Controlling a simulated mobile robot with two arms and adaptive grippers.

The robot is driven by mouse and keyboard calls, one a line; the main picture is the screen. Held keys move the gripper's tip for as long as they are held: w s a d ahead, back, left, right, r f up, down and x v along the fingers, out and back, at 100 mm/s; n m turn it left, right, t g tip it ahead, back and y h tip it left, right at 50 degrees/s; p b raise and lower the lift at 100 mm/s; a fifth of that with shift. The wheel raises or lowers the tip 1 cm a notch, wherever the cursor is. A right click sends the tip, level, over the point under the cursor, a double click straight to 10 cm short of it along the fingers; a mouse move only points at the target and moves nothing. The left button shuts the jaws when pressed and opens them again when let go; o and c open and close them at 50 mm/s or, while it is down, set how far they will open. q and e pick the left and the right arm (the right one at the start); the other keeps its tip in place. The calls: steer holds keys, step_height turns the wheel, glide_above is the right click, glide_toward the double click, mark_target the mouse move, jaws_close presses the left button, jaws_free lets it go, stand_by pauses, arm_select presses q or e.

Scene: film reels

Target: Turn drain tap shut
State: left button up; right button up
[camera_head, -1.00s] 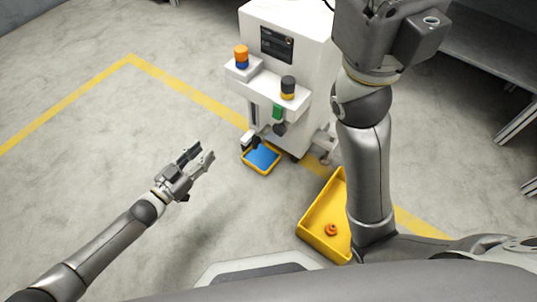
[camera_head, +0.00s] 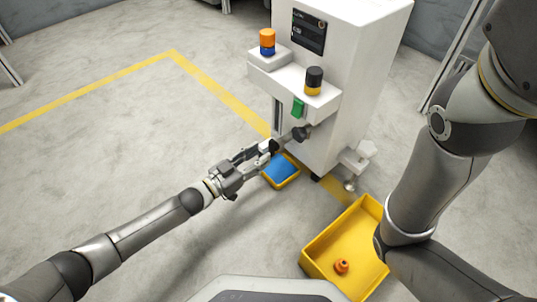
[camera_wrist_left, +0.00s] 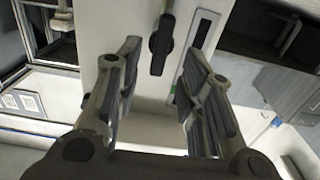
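The drain tap's dark lever (camera_wrist_left: 160,45) hangs from a grey stem on the white machine (camera_head: 355,75). In the left wrist view it points up and down the picture, ahead of and between my left gripper's spread fingers. No finger visibly touches it. In the head view my left gripper (camera_head: 266,153) is at the machine's lower front, above a small yellow tray with a blue inside (camera_head: 283,170).
The machine front carries an orange-and-blue knob (camera_head: 267,42), a black-and-yellow knob (camera_head: 314,80), a green part (camera_head: 298,107) and a black knob (camera_head: 300,133). A yellow bin (camera_head: 318,252) holding an orange piece (camera_head: 342,266) stands at lower right. The floor at left is clear.

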mark_target(270, 148)
arm_select(q)
steer(key=b+x, duration=0.1)
steer(key=x, duration=0.2)
steer(key=shift+w+d+f+b, duration=0.15)
steer(key=shift+w+d+b, duration=0.05)
steer(key=shift+b, duration=0.2)
steer(key=shift+w+d, duration=0.35)
steer(key=shift+c, duration=0.4)
steer(key=c, duration=0.7)
